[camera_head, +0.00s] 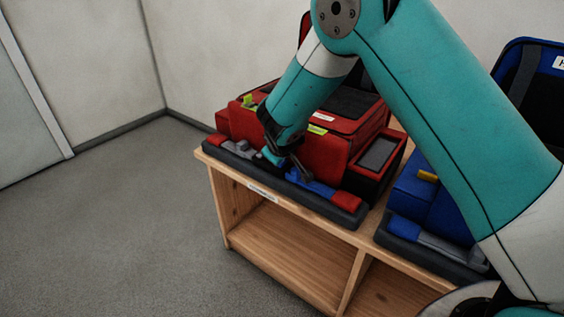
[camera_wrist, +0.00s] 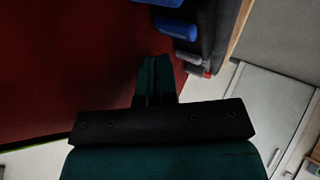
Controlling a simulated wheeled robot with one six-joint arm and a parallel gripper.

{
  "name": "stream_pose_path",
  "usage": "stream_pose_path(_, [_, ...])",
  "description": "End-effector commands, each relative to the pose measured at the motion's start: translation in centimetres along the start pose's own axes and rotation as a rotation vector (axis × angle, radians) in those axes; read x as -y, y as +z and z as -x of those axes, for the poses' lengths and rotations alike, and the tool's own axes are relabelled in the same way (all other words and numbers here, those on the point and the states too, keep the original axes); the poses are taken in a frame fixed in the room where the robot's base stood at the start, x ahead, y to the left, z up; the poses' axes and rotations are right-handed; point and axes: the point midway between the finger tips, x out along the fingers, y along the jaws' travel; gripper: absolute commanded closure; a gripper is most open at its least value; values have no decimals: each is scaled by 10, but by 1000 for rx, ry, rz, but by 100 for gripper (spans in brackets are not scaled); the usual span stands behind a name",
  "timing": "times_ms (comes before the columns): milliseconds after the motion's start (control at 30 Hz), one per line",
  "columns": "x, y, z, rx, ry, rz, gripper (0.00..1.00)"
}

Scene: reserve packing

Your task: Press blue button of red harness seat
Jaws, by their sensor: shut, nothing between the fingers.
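The red harness seat (camera_head: 325,150) sits on the wooden shelf unit in the head view, and its red side fills the left of the wrist view (camera_wrist: 60,60). A dark grey base strip (camera_head: 330,205) runs along its front, carrying blue, grey and red parts. A blue part (camera_head: 312,184) lies on this strip just right of my gripper (camera_head: 268,157). Two blue pieces show at the top of the wrist view, the nearer one (camera_wrist: 175,27) beyond my fingertips. My gripper (camera_wrist: 155,62) is shut and empty, low over the strip. I cannot tell whether it touches a blue part.
A blue seat (camera_head: 435,205) with its own grey strip stands to the right on the same wooden shelf unit (camera_head: 222,195). My arm covers part of it and the red seat. Open floor (camera_head: 120,220) lies to the left. A wall stands behind.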

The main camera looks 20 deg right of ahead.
Motion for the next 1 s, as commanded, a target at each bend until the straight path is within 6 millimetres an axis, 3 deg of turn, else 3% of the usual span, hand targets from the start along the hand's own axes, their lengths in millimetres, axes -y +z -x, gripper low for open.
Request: stream_pose_path(1000, [5,5,-7,0,0,0,100])
